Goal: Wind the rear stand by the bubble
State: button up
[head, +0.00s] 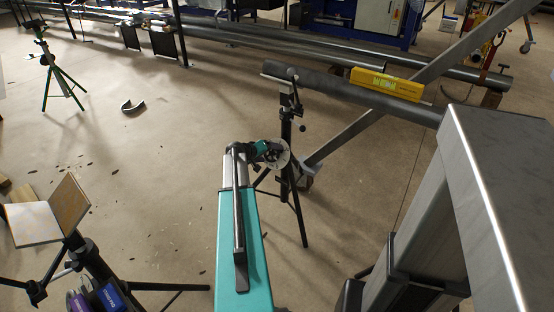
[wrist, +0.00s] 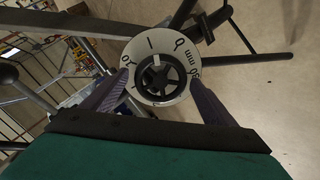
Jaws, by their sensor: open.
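A grey pipe (head: 325,85) rests on the head of a black tripod stand (head: 286,125) at its far left end. A yellow spirit level (head: 386,84) with a green vial lies on the pipe; its bubble is too small to read. A white marked dial (head: 284,157) with a black star knob sits on the stand's post. In the wrist view the dial (wrist: 145,49) and knob (wrist: 161,79) face me. My gripper (wrist: 160,76) is open, its dark fingers on either side of the knob; I cannot tell whether they touch the dial. In the head view my gripper (head: 268,149) is at the dial.
A diagonal grey beam (head: 430,75) passes behind the pipe. A tripod with tilted plates (head: 68,205) stands at lower left, and a green tripod (head: 58,75) at upper left. A curved scrap (head: 132,106) lies on the floor. Long pipes (head: 260,42) lie behind. The left-middle floor is mostly clear.

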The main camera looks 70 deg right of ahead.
jog(key=shift+w+b, duration=0.1)
jog(key=shift+b, duration=0.25)
dwell(0.6)
jog(key=shift+w, duration=0.1)
jog(key=c, duration=1)
jog(key=shift+r+n+p, duration=0.1)
jog(key=shift+n+p, duration=0.6)
jog(key=shift+p, duration=0.05)
jog(key=shift+c, duration=0.2)
jog(key=n+p, duration=0.5)
jog(key=n, duration=0.1)
jog(key=shift+w, duration=0.1)
jog(key=n+p, duration=0.4)
jog(key=p, duration=0.1)
jog(key=shift+a+n, duration=0.1)
jog(key=shift+n, duration=0.3)
jog(key=shift+f, duration=0.25)
jog(key=o, duration=1)
jog(key=shift+o, duration=0.2)
jog(key=shift+s+r, duration=0.2)
jog(key=shift+s, duration=0.05)
